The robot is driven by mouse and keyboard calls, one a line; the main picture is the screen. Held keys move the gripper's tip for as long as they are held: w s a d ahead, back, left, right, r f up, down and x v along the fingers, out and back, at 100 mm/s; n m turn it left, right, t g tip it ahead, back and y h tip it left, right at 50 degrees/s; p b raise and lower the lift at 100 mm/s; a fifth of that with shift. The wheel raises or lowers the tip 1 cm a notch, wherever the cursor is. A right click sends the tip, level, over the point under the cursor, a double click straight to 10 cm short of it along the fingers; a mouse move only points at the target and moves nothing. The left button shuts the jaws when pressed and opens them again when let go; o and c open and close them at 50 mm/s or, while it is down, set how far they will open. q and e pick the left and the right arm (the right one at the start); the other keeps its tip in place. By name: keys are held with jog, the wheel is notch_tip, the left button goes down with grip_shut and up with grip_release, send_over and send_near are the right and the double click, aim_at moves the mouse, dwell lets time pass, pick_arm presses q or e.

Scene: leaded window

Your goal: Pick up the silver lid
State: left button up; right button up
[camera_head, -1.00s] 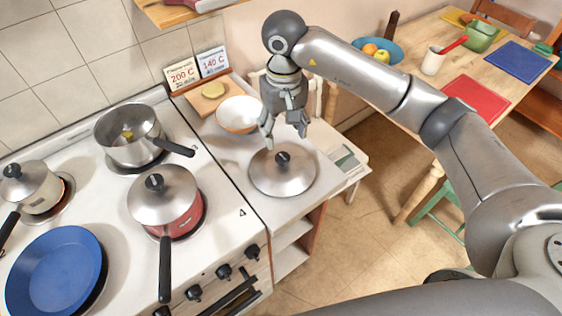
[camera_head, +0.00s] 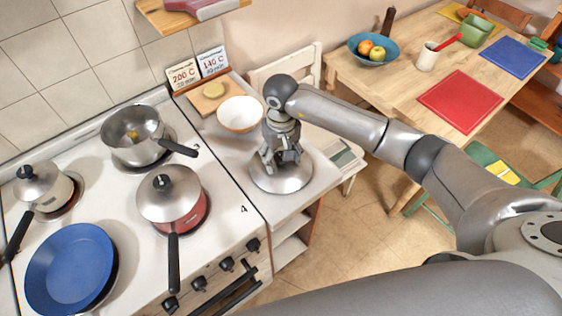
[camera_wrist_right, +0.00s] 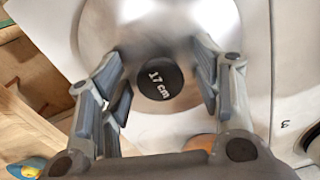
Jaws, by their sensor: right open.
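The silver lid (camera_head: 283,181) lies on the white counter to the right of the stove. My right gripper (camera_head: 281,165) is open just over the lid. In the right wrist view its fingers (camera_wrist_right: 163,98) are on both sides of the knob, with a gap on each side. My left gripper is not in view.
A white bowl (camera_head: 241,114) stands on the counter behind the gripper. A wooden table (camera_head: 410,80) stands at the right.

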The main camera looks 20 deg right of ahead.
jog(key=c, duration=1.2)
jog(key=shift+c, duration=0.2)
